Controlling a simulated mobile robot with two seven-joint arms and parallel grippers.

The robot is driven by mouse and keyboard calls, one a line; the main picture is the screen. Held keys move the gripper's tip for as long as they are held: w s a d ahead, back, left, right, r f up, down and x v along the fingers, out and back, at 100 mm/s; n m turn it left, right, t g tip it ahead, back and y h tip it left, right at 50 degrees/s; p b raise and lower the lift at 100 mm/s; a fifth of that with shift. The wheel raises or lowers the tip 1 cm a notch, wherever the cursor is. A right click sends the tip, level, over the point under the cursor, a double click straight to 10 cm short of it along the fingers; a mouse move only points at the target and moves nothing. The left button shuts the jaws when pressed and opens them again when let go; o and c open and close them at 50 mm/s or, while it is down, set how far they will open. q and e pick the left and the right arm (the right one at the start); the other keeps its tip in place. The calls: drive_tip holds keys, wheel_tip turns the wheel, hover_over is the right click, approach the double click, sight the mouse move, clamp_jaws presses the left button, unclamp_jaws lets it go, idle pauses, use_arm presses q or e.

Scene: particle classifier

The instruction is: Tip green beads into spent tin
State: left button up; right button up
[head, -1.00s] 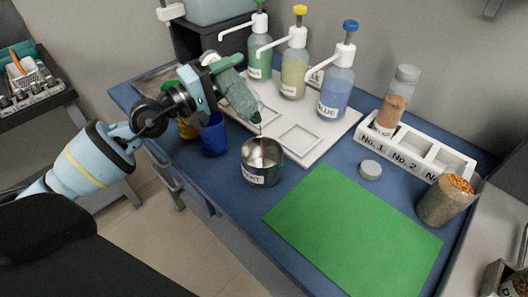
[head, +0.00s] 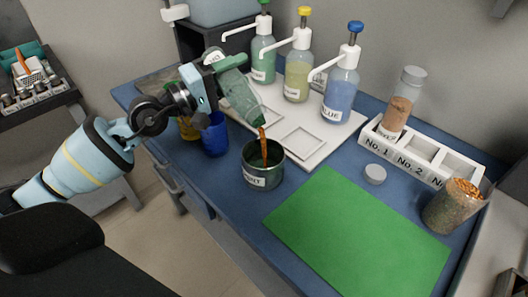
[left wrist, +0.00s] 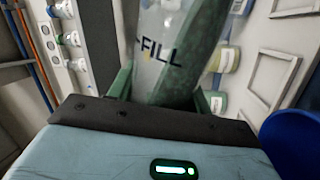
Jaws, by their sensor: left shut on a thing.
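My left gripper (head: 216,80) is shut on a clear container with green contents (head: 238,97). The container is tilted, mouth down to the right, over the tin. In the left wrist view the container (left wrist: 180,45) shows the letters "FILL" between the fingers. An orange-brown stream runs from its mouth into the metal spent tin (head: 268,177), which stands upright on the blue bench top. The tin's inside looks dark green; its level is hard to tell. The container's mouth is above the rim and apart from it. My right gripper is not in view.
A blue cup (head: 215,137) stands left of the tin. A white tray (head: 318,148) and pump bottles (head: 341,88) are behind. The green mat (head: 358,235) is bare. At right are a numbered rack (head: 415,160), a grey lid (head: 375,174) and a bead-filled jar (head: 450,208).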

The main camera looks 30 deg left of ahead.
use_arm(q)
drive_tip(key=shift+s+d+r+m+b, duration=0.15)
drive_tip(key=shift+d+m+b, duration=0.15)
drive_tip(key=shift+m+b, duration=0.4)
drive_tip(key=shift+s+d+m+b, duration=0.15)
drive_tip(key=shift+d+m+b, duration=0.2)
drive_tip(key=shift+b, duration=0.6)
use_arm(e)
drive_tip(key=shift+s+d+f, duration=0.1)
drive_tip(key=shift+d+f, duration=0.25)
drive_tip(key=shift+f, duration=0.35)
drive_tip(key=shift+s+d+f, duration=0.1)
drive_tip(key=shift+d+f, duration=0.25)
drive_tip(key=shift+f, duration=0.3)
